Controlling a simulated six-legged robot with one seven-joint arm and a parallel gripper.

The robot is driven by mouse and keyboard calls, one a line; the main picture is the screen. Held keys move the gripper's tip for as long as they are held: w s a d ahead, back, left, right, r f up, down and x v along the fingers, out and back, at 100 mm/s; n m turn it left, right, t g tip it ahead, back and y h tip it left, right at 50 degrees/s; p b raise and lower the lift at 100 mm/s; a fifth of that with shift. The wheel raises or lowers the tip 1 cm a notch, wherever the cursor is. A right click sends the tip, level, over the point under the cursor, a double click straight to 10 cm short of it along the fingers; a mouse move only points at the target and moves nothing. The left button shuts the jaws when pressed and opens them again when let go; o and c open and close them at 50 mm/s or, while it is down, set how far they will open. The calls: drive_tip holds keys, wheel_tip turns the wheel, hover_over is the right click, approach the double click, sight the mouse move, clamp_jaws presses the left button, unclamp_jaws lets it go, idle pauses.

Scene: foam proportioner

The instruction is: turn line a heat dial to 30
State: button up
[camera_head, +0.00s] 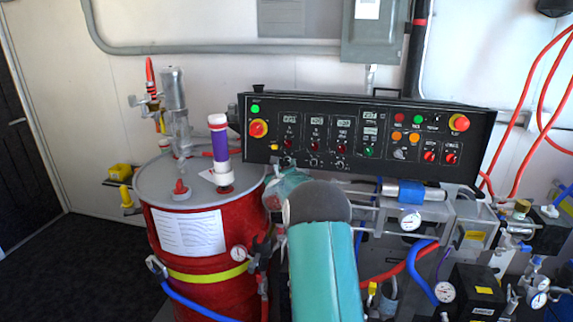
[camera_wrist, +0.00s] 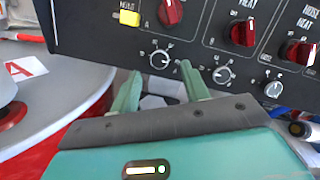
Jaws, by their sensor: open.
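The black control panel (camera_head: 375,132) shows three columns of red knobs with small scaled dials below. The leftmost small dial (camera_wrist: 160,59), which I take as the line A heat dial, is silver with a white scale around it; I cannot read its setting. It also shows small in the head view (camera_head: 287,161). My gripper (camera_wrist: 161,72) is open and empty, its two teal fingers just below this dial in the picture and spread to either side of it. I cannot tell whether they touch the panel. In the head view my gripper (camera_head: 286,180) is partly hidden by my arm.
A red knob (camera_wrist: 171,12) sits above the dial and a yellow button (camera_wrist: 130,18) lies to its upper left. Another small dial (camera_wrist: 222,75) is close on the right. The red drum (camera_head: 207,245) stands left of my arm; gauges and hoses lie right.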

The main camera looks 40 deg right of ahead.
sight(287, 160)
drive_tip(key=shift+x, duration=1.75)
drive_tip(key=shift+w, duration=0.1)
drive_tip(key=c, duration=1)
